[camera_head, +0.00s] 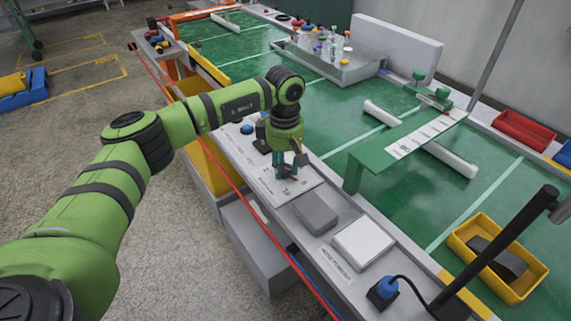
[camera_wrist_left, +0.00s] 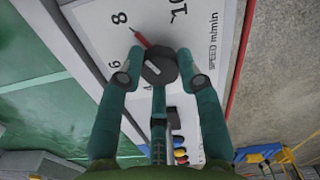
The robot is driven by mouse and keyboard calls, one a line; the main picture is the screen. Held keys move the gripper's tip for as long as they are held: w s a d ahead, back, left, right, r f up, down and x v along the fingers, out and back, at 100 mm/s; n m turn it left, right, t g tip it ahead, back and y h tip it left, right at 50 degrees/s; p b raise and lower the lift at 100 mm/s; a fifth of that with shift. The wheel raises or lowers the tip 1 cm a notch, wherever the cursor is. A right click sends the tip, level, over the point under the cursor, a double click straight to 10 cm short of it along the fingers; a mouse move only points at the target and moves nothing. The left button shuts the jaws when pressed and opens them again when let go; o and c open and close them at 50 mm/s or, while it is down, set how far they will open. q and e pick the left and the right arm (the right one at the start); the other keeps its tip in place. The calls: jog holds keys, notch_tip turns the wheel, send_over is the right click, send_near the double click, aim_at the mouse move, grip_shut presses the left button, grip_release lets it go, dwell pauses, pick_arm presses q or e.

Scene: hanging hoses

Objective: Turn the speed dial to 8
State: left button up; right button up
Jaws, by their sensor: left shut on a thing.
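The speed dial (camera_wrist_left: 158,68) is a dark round knob with a red pointer (camera_wrist_left: 140,40) on a white panel (camera_wrist_left: 95,30), which has printed numbers and "SPEED m/min". In the left wrist view the pointer aims up and left, its tip close to the 8 (camera_wrist_left: 119,18). My left gripper (camera_wrist_left: 159,54) is shut on the dial, one finger on each side. In the head view my left gripper (camera_head: 287,172) points down onto the panel (camera_head: 305,184) and hides most of the dial. My right gripper is not in view.
A grey block (camera_head: 315,213) and a white box (camera_head: 363,244) stand beside the panel. A blue knob (camera_head: 387,286) is at the front right. A red cord (camera_head: 232,183) runs along the ledge. A yellow bin (camera_head: 465,235) lies on the green belt (camera_head: 400,185).

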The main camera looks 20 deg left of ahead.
aim_at(282, 167)
pick_arm(q)
jog(key=o, duration=1.2)
jog(key=shift+a+f, duration=0.1)
jog(key=shift+a, duration=0.35)
jog(key=shift+c, duration=0.2)
jog(key=shift+d, duration=0.1)
jog(key=shift+r, duration=0.25)
notch_tip(282, 167, up, 12)
jog(key=shift+f, duration=0.2)
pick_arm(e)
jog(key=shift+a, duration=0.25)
pick_arm(q)
jog(key=shift+f, duration=0.1)
